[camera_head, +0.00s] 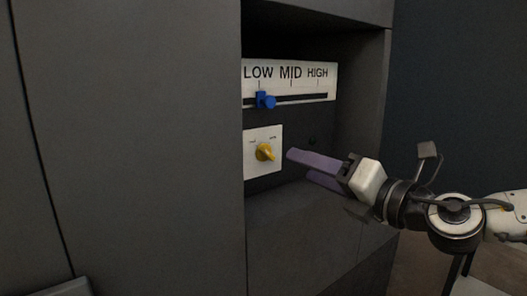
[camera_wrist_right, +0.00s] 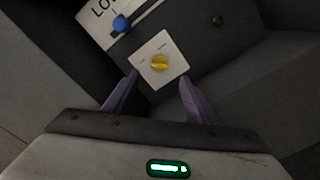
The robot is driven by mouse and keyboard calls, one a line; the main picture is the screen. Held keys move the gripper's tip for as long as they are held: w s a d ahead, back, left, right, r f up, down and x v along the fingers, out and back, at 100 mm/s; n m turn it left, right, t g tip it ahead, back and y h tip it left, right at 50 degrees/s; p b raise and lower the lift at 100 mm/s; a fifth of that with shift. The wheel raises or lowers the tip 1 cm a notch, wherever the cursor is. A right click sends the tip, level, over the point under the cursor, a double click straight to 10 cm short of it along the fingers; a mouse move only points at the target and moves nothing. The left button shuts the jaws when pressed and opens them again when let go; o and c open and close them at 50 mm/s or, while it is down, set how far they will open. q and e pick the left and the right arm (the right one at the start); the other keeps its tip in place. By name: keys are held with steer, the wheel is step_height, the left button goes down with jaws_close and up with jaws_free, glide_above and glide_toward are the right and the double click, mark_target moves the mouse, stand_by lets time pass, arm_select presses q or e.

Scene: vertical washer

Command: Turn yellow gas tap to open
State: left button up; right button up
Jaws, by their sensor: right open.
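The yellow gas tap (camera_head: 264,152) is a small knob on a white square plate (camera_head: 251,163), set in a recess of a dark grey cabinet. In the head view its handle looks tilted. In the right wrist view the tap (camera_wrist_right: 159,64) lies ahead, between the directions of the two fingers. My right gripper (camera_head: 302,167) has purple fingers and is open and empty. It is just right of the plate in the head view, apart from the tap. The right gripper also shows in the wrist view (camera_wrist_right: 157,88). My left gripper is not in view.
Above the tap is a white panel (camera_head: 300,92) marked LOW, MID and HIGH, with a blue slider (camera_head: 265,100) near LOW. A dark green round button (camera_wrist_right: 217,20) shows in the wrist view. The recess walls stand left and right of the panel.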

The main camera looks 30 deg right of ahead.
mark_target(266, 154)
arm_select(q)
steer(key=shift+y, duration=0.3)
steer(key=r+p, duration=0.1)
steer(key=p, duration=0.1)
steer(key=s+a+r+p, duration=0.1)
steer(key=p, duration=0.1)
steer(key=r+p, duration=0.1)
steer(key=p, duration=0.1)
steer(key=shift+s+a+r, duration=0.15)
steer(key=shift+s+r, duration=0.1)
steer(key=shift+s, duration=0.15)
arm_select(e)
steer(key=w, duration=0.9)
steer(key=shift+w+a, duration=0.35)
steer(key=shift+a, duration=0.05)
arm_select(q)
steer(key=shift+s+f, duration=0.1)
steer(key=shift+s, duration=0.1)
arm_select(e)
steer(key=c, duration=1.1)
